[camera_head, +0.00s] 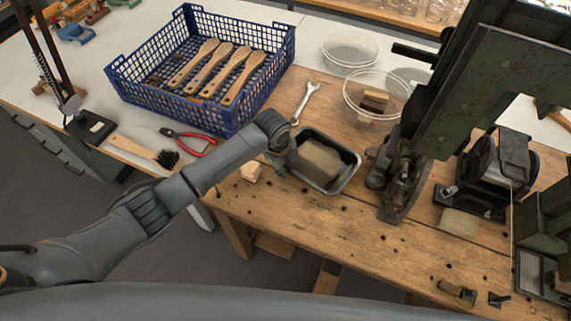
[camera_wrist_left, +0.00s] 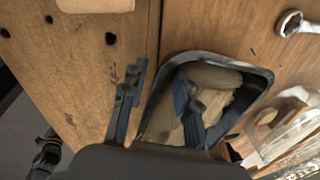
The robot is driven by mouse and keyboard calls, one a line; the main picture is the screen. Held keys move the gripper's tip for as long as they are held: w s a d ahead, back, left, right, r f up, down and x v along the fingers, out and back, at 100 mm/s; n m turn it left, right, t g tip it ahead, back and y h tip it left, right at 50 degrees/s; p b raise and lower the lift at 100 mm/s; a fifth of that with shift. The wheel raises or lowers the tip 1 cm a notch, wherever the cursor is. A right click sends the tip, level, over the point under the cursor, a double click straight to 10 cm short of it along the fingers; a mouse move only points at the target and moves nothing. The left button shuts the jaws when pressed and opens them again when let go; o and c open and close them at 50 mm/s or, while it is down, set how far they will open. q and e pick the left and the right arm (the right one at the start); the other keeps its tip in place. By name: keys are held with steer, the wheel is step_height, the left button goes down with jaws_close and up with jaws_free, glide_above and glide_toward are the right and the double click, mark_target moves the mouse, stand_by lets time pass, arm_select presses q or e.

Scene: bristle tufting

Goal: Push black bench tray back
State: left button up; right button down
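The black bench tray (camera_head: 351,178) sits on the wooden bench, with tan bristle material (camera_head: 320,160) inside. The tray rim also shows in the left wrist view (camera_wrist_left: 262,78). My left gripper (camera_head: 281,163) is at the tray's left side. In the left wrist view the gripper (camera_wrist_left: 158,85) is open. One finger is outside the tray's near wall and the other is over the inside, in front of the bristle material. Whether either finger touches the wall cannot be told. My right gripper is not in view.
A wrench (camera_head: 306,102) and clear bowls (camera_head: 376,113) lie behind the tray. A blue crate (camera_head: 229,121) of brushes stands back left. A small wood block (camera_head: 251,172) is left of the tray. A dark green machine (camera_head: 400,185) stands to the right. Bench in front is mostly clear.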

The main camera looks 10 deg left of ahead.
arm_select(q)
steer(key=shift+f, duration=0.15)
jaws_close()
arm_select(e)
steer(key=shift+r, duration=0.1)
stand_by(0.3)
